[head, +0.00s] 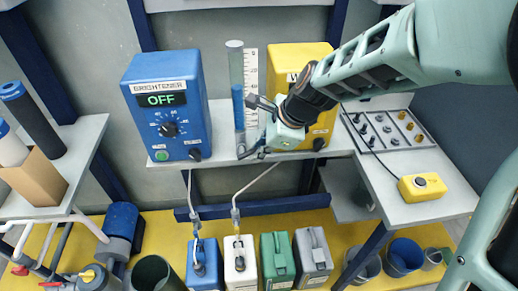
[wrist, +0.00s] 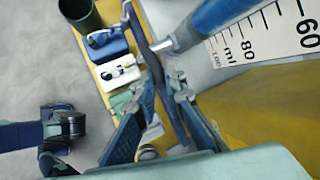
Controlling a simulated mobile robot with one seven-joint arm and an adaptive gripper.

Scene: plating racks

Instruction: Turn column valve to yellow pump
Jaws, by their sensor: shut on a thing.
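The column (head: 236,85) is a clear upright tube with blue liquid, beside a white scale strip between the two pumps. In the wrist view its blue lower end (wrist: 215,18) tapers to a grey outlet. The column valve (head: 241,150) is a small dark part at the column's foot, mostly hidden by my gripper. My gripper (head: 258,149) is shut on it, and its fingers (wrist: 168,85) meet just below the outlet in the wrist view. The yellow pump (head: 287,57) stands right of the column, partly behind my arm. I cannot tell which way the valve points.
A blue BRIGHTENER pump (head: 163,105) reading OFF stands left of the column. Several jugs, including a white jug (head: 240,262), stand below on the yellow floor. A panel of knobs (head: 388,130) and a yellow button box (head: 422,187) lie on the right bench.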

